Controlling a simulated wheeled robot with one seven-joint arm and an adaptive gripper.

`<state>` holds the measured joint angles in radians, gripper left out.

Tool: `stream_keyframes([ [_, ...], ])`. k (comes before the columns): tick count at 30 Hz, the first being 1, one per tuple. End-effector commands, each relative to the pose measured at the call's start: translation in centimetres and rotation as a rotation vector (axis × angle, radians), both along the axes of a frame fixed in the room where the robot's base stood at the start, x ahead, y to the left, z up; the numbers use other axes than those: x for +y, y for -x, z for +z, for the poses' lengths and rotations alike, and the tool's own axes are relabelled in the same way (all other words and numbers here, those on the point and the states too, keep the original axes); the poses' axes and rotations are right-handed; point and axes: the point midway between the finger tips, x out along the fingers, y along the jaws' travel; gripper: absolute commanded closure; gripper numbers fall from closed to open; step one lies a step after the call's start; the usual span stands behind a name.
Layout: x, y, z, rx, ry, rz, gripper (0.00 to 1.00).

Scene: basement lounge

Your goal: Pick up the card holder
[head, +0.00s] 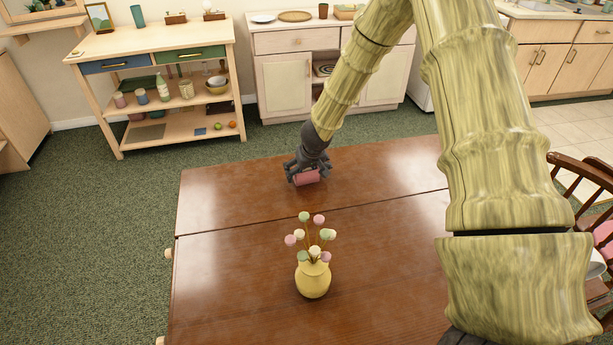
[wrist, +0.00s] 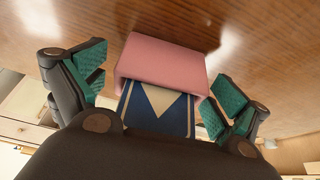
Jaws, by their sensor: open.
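The card holder (head: 307,177) is a small pink block at the far part of the brown wooden table (head: 225,250). In the wrist view the card holder (wrist: 165,65) is a pink cover with a blue and cream patterned face below it. My gripper (head: 307,172) is down at the card holder in the head view. In the wrist view my gripper (wrist: 155,92) is open, with a green-padded finger on each side of the card holder. A gap shows on the left; the right pad is very close, and I cannot tell if it touches. The gripper body hides the holder's lower end.
A yellow vase (head: 313,279) with pink, white and green round flowers stands nearer on the table. The tabletop around it is clear. A wooden chair (head: 585,200) is at the right. A shelf cart (head: 155,75) and cabinets (head: 300,80) stand behind.

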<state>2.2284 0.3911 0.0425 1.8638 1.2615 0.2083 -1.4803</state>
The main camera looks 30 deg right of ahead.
Motion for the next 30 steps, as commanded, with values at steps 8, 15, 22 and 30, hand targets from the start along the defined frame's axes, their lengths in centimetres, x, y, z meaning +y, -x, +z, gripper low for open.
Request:
stream_keyframes([
  [8,-0.01,-0.03,-0.08,0.0,0.0,0.0,0.07],
  [15,0.01,-0.02,-0.08,0.0,0.0,0.0,0.5],
  [22,0.0,-0.03,-0.06,0.0,0.0,0.0,0.5],
  [30,0.04,-0.06,0.76,-0.001,0.0,0.0,0.5],
])
